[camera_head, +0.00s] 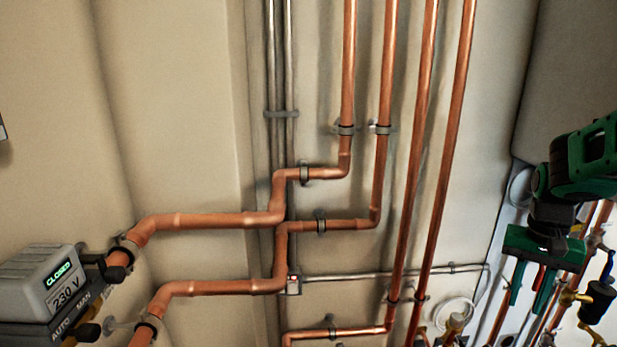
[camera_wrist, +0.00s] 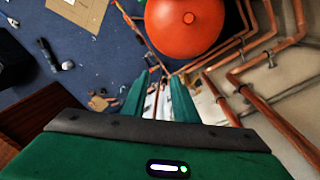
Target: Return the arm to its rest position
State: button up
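My green gripper (camera_head: 527,300) hangs at the right of the head view, pointing down. Its two fingers are apart, with no object seen held between them. In the wrist view the gripper (camera_wrist: 154,80) also shows a gap between its green fingers. My arm comes in from the right edge, and most of it is out of view.
Copper pipes (camera_head: 398,190) run up the beige wall left of my gripper. A grey valve actuator (camera_head: 40,285) reading "CLOSED" is at lower left. A red-orange round vessel (camera_wrist: 187,22) and a blue floor (camera_wrist: 60,50) show in the wrist view. Brass valve parts (camera_head: 575,298) are close beside the gripper.

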jog(key=s+a+n, duration=0.1)
jog(key=s+a, duration=0.2)
jog(key=s, duration=0.6)
jog(key=s+a+r+n+y, duration=0.1)
jog(key=s+a, duration=0.2)
jog(key=s, duration=0.6)
